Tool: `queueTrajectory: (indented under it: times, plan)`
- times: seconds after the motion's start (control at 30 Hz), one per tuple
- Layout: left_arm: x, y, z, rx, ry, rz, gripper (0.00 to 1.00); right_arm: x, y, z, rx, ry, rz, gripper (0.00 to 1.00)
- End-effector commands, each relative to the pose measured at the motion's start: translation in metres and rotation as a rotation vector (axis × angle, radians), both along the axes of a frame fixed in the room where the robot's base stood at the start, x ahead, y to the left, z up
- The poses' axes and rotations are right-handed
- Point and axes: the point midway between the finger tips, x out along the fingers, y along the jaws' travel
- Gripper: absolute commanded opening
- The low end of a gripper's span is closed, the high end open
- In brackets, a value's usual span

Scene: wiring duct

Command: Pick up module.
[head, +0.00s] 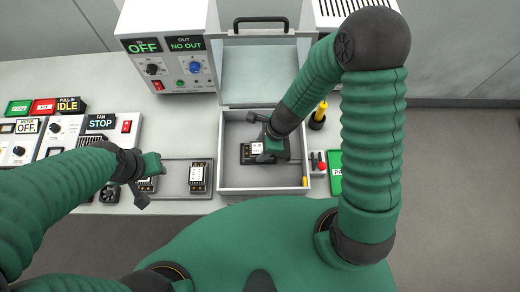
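A black module with a white label (246,153) lies in the open grey box, partly hidden by my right gripper. My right gripper (256,136) reaches down into the box with its fingers spread, one near the module and one further back. I cannot tell whether it touches the module. Another black module with a pale label (198,177) sits on a grey tray (174,181) left of the box. A third module (146,184) is on the tray's left part, partly covered by my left gripper (148,182). My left gripper is open with nothing between its fingers.
The grey box (263,190) has its lid (262,72) raised at the back. A power unit (168,55) stands behind left. Switch panels (100,128) and a fan (109,194) are at left. A yellow-handled tool (319,114) stands right of the box.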

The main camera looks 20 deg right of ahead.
Motion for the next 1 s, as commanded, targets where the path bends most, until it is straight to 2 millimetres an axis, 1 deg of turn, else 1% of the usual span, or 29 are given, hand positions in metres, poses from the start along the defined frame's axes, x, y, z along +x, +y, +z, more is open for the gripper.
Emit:
queueTrajectory:
  times: [0.03,0.3,0.33,0.57,0.67,0.9,1.0]
  plan:
    - [0.000,0.000,0.000,0.000,0.000,0.000,0.36,0.000,0.001,0.000,0.000,0.000,0.001,0.37]
    - [0.000,0.000,0.000,0.000,0.000,0.001,0.36,0.000,0.003,0.000,-0.001,0.000,0.002,0.02]
    - [0.000,0.000,0.000,0.000,0.000,0.001,0.36,0.000,0.002,0.000,0.000,-0.001,0.002,0.00]
    - [0.000,0.000,0.001,0.000,0.000,0.001,0.36,0.001,0.003,0.003,0.004,-0.001,0.004,0.00]
    - [0.000,0.000,0.009,0.000,0.000,0.000,0.36,0.001,0.002,0.017,0.002,-0.004,0.006,0.00]
    - [0.000,0.000,0.033,0.000,0.000,0.000,0.36,0.001,0.002,0.077,0.000,-0.007,0.006,0.00]
    - [0.000,0.000,0.038,0.000,0.000,0.001,0.36,0.001,0.001,0.093,0.001,-0.004,0.005,0.00]
